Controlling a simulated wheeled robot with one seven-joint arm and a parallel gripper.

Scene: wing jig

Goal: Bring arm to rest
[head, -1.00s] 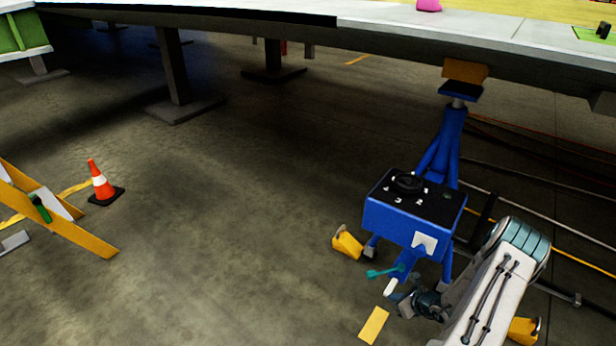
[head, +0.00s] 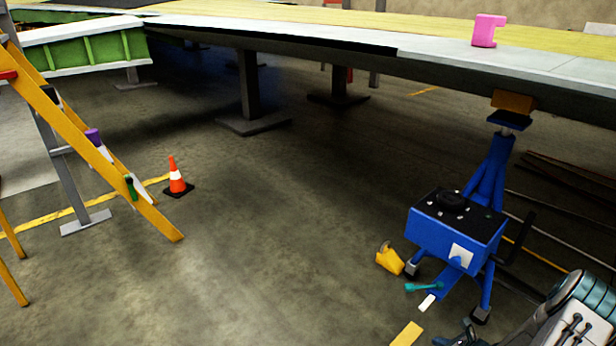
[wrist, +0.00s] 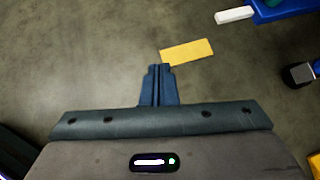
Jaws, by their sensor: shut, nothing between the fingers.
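My gripper (wrist: 158,70) is shut and empty in the wrist view, its two blue-grey fingers together above the bare concrete floor. In the head view part of my arm shows at the bottom right corner, and the fingertips are not clearly visible there. A yellow block (wrist: 187,52) lies on the floor beyond the fingertips, apart from them as far as I can tell. The same yellow block shows at the bottom of the head view (head: 407,335).
A blue jack stand (head: 455,235) stands under the wing (head: 560,75), close to my arm. A yellow chock (head: 389,260) and a teal tool (head: 424,287) are beside it. A traffic cone (head: 176,177) and a yellow ladder (head: 100,150) stand left. The middle floor is clear.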

